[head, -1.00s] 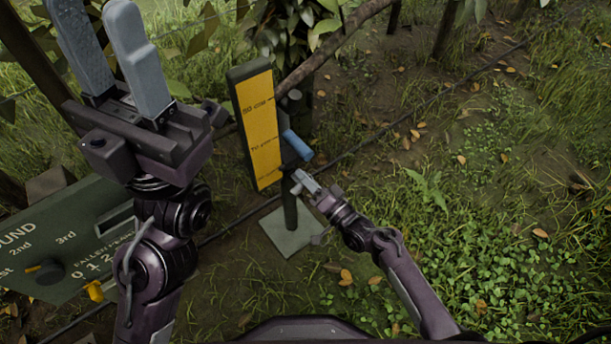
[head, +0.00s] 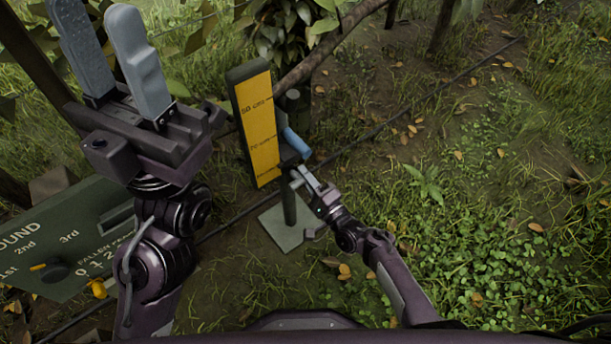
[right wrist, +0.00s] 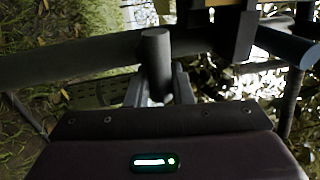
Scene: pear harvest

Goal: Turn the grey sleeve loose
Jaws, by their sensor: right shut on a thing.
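The grey sleeve (right wrist: 156,55) is a short cylinder beside the dark post in the right wrist view. It sits between the two fingers of my right gripper (right wrist: 159,88), which is shut on it. In the head view my right gripper (head: 301,176) is at the green post (head: 289,205), below the blue handle (head: 297,143); the sleeve is too small and covered there to make out clearly. My left gripper (head: 108,60) is raised at the upper left, its fingers apart and empty.
A yellow height board (head: 259,125) stands by the post, which rises from a flat base plate (head: 283,232). A green score board (head: 65,240) is at the lower left. A branch and leaves hang above; a thin line crosses the grass. Open grass lies to the right.

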